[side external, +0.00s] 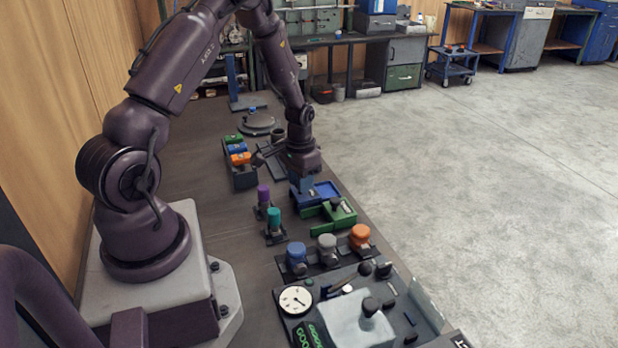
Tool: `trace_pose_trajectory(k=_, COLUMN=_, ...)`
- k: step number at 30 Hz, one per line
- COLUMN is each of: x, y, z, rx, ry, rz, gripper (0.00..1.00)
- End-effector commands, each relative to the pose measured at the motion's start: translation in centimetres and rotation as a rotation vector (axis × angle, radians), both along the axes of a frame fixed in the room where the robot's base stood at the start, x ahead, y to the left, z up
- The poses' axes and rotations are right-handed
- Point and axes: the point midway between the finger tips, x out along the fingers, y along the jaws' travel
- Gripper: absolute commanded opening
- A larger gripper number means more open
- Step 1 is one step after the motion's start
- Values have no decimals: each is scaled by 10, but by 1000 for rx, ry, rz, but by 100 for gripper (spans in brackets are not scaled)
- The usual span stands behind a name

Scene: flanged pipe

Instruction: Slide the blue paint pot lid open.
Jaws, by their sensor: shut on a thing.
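The blue paint pot (327,189) is a low blue box near the right edge of the bench. My gripper (302,187) points down at its left end and is shut on what looks like the blue lid or its knob. The fingers hide the held part, so I cannot tell exactly where they grip. I cannot tell how far the lid stands open.
Purple (263,194) and teal (273,217) knobs stand to the left. Blue (296,253), grey (326,243) and orange (360,234) knobs stand nearer the camera, beside a round gauge (295,300).

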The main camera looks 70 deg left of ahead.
Motion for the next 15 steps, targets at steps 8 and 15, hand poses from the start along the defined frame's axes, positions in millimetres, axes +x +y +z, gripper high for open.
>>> trace_pose_trajectory(k=8, x=1, y=0, z=1, rx=0, ry=-1, rz=0, gripper=50)
trace_pose_trajectory(k=15, x=1, y=0, z=0, rx=0, ry=-1, rz=0, gripper=52)
